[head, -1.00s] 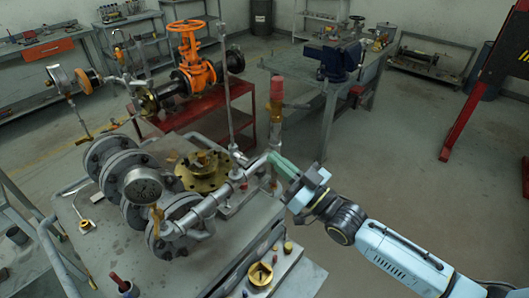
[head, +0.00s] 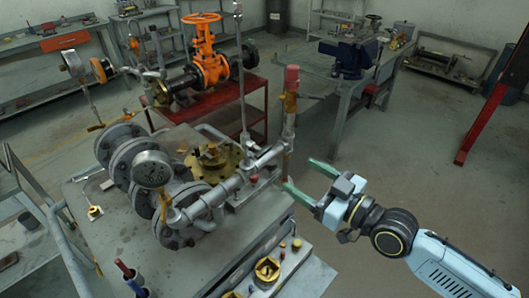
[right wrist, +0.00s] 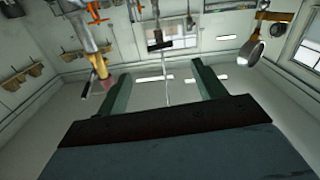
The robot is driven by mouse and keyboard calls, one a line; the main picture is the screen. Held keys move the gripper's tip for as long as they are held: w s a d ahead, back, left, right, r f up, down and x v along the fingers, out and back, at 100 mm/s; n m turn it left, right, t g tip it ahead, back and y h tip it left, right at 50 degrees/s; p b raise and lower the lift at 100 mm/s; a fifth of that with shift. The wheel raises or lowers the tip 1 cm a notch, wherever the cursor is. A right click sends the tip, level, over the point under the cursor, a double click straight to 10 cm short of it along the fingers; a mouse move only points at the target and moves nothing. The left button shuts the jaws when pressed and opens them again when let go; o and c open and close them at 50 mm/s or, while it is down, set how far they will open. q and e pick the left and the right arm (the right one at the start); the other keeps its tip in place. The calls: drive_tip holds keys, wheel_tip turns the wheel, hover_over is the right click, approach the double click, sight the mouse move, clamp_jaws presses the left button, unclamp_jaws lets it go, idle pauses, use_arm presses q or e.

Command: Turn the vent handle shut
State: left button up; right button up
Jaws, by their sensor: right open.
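A vertical vent pipe with a red top (head: 291,80) stands at the right end of the grey pipework. A small brass valve part (head: 289,103) sits just below the red top; which way its handle points is too small to tell. My right gripper (head: 300,173) is open and empty, to the right of the lower pipe, with its fingers spread wide. My left gripper is not in view.
A pressure gauge (head: 152,169) and grey flanges crowd the bench left of my gripper. An orange gate valve (head: 206,60) stands on a red cart behind. The floor right of my arm is clear.

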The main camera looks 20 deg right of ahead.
sight(265, 153)
drive_tip(key=p+x, duration=0.1)
drive_tip(key=x, duration=1.1)
drive_tip(key=shift+w+a+p, duration=0.15)
drive_tip(key=shift+w+p, duration=0.15)
drive_tip(key=shift+p, duration=0.05)
drive_tip(key=shift+c, duration=0.3)
drive_tip(key=c, duration=0.9)
drive_tip(key=shift+m, duration=0.6)
drive_tip(key=o, duration=1)
drive_tip(key=shift+c, duration=0.2)
